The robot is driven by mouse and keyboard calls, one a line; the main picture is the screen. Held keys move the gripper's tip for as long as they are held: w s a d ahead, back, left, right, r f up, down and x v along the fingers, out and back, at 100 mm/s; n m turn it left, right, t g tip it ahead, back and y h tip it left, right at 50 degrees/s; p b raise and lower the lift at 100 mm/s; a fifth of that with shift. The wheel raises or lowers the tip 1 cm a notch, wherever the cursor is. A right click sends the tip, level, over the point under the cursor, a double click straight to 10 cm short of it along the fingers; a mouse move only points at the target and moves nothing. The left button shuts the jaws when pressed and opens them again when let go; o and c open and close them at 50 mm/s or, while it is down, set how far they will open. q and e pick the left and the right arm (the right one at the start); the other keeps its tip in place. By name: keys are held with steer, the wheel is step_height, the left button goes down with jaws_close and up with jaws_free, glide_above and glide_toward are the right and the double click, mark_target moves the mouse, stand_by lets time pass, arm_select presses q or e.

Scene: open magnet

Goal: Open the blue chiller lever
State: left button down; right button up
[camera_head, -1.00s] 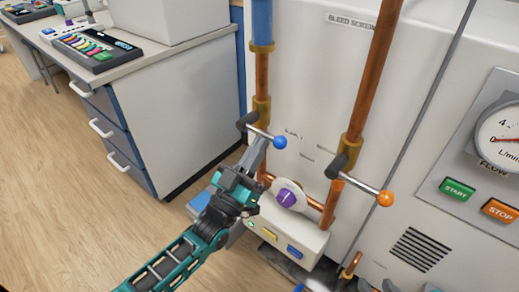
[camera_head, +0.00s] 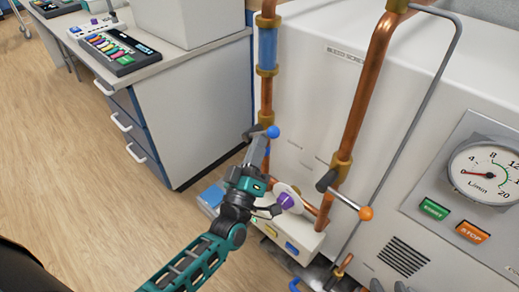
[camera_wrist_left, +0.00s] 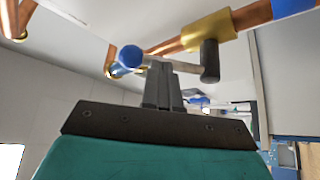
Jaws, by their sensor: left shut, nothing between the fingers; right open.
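The blue lever shows in the head view as a thin rod with a blue ball knob (camera_head: 273,131) and a dark pivot end, on the left copper pipe. My left gripper (camera_head: 264,143) is shut and empty, its fingertips just below the rod. In the left wrist view the shut fingertips (camera_wrist_left: 163,72) reach the rod between the blue knob (camera_wrist_left: 131,56) and the black pivot end (camera_wrist_left: 210,60); I cannot tell whether they touch it. My right gripper (camera_head: 388,286) shows only as dark tips at the bottom edge, apart from the lever.
An orange-knobbed lever (camera_head: 366,213) is on the right copper pipe (camera_head: 362,90). A purple-centred dial (camera_head: 286,201) and a button box (camera_head: 292,240) lie below the blue lever. A drawer cabinet (camera_head: 205,110) stands left. A flow gauge (camera_head: 486,172) is at right.

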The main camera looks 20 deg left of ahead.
mark_target(248, 132)
arm_select(q)
steer(key=a+r+n+g+y+p, duration=0.1)
steer(key=n+p, duration=0.1)
steer(key=n, duration=0.1)
steer(key=r+n+g+y+p, duration=0.1)
steer(key=n+p, duration=0.2)
steer(key=w+a+r+n+g+y+p, duration=0.1)
steer(key=n+g+p, duration=0.1)
steer(key=p, duration=0.1)
steer(key=shift+a+r+n, duration=0.1)
steer(key=shift+a+n, duration=0.2)
steer(key=shift+n, duration=0.1)
arm_select(e)
steer(key=shift+h, duration=0.5)
steer(key=d+r, duration=0.1)
steer(key=s+r, duration=0.1)
steer(key=r, duration=0.1)
steer(key=d+r, duration=0.1)
steer(key=r, duration=0.1)
steer(key=shift+s+d, duration=0.2)
steer(key=shift+d, duration=0.1)
arm_select(q)
steer(key=shift+s, duration=0.1)
